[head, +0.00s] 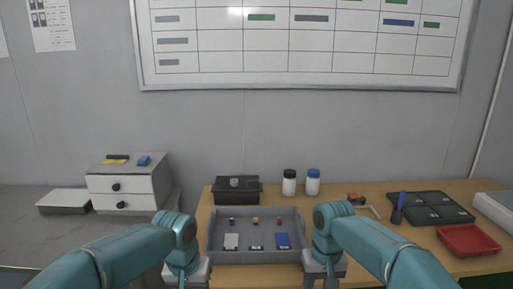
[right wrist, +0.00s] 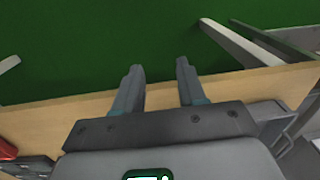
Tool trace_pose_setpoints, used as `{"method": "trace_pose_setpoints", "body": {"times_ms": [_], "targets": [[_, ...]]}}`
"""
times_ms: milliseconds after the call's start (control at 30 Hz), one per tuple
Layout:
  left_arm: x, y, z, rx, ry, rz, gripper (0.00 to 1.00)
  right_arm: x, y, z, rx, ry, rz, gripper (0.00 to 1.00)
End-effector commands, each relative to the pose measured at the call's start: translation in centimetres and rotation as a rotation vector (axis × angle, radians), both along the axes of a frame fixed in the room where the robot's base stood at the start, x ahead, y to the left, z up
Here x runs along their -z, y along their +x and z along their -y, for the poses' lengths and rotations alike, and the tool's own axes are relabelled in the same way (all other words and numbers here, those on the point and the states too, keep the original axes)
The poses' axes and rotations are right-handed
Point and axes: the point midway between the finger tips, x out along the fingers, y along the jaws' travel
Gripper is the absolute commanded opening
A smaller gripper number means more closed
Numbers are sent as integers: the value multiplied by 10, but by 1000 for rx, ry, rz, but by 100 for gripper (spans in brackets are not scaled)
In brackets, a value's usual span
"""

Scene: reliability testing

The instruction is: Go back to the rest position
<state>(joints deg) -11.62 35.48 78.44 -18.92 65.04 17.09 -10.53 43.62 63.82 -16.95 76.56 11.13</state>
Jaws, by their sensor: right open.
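Both teal arms reach in from the bottom of the head view, one on each side of the grey tray (head: 213,246). My left gripper (head: 187,275) points down at the tray's left side; its fingertips are cut off by the frame. My right gripper (head: 323,268) points down by the tray's right side. In the right wrist view the right gripper (right wrist: 158,72) has its two fingers apart with nothing between them, over the table's edge and the green floor (right wrist: 90,40).
The tray holds several small parts and a blue piece (head: 283,240). Behind it are a black box (head: 237,195) and two bottles (head: 289,183). A red tray (head: 468,240) and a black case (head: 430,208) lie right. A drawer unit (head: 128,184) stands left.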

Motion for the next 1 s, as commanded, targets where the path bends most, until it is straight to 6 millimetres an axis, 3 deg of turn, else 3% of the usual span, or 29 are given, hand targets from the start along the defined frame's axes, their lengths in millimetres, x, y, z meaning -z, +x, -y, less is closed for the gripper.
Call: {"method": "trace_pose_setpoints", "body": {"times_ms": [167, 333, 467, 533, 700, 800, 1000], "targets": [[51, -12, 9, 26, -59, -28, 40, 53, -10, -8, -20, 57, -13, 40], [110, -43, 19, 32, -138, -56, 40, 116, -41, -18, -16, 137, -23, 40], [163, -96, 25, -2, -219, -83, 40, 170, -98, -26, 28, 219, -32, 40], [185, -134, 28, -37, -259, -94, 40, 192, -139, -30, 71, 257, -32, 40], [209, -217, 27, -127, -297, -102, 40, 211, -230, -30, 180, 297, -21, 40], [211, -247, 25, -163, -298, -101, 40, 211, -265, -28, 221, 296, -16, 40], [212, -267, 23, -187, -292, -96, 40, 209, -286, -26, 249, 290, -4, 40]]}}
